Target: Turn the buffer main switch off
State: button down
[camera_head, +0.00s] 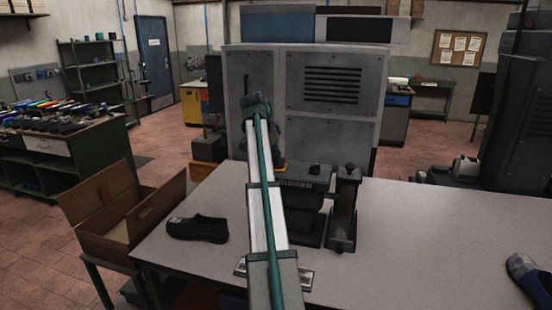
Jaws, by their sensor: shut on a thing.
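My arm reaches from the bottom middle over the bench and up to a dark green joint in front of a large grey cabinet (330,105). Its far end bends down behind the arm, so my gripper's fingers are hidden and I cannot see what they touch. A small yellow and red piece (280,167) shows just right of the arm, low in front of the cabinet. It may be the buffer main switch, but it is mostly covered and its position cannot be read.
A dark press (344,210) stands on the grey bench (430,235) right of my arm. A black shoe (197,228) lies left of it, and another shoe (530,278) lies at the right edge. The bench's right half is largely clear.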

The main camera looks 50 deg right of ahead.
jog(key=n, duration=0.1)
jog(key=n+t, duration=0.1)
jog(key=n, duration=0.2)
jog(key=shift+s+a+n+t+b, duration=0.1)
jog(key=shift+s+n+t+b, duration=0.2)
jog(key=shift+t+b, duration=0.1)
jog(key=n+t, duration=0.1)
jog(key=n, duration=0.3)
jog(key=shift+t, duration=0.3)
jog(key=n, duration=0.1)
jog(key=n+t, duration=0.1)
jog(key=n, duration=0.1)
jog(key=n+y, duration=0.1)
jog(key=n, duration=0.1)
jog(key=shift+s+d+t, duration=0.15)
jog(key=shift+d+t, duration=0.1)
jog(key=shift+t, duration=0.05)
jog(key=shift+n+t+y, duration=0.3)
jog(key=shift+n+y, duration=0.4)
jog(key=shift+n, duration=1.2)
jog(key=c, duration=1.2)
grip_release()
jog(key=v, duration=1.2)
jog(key=shift+s, duration=0.1)
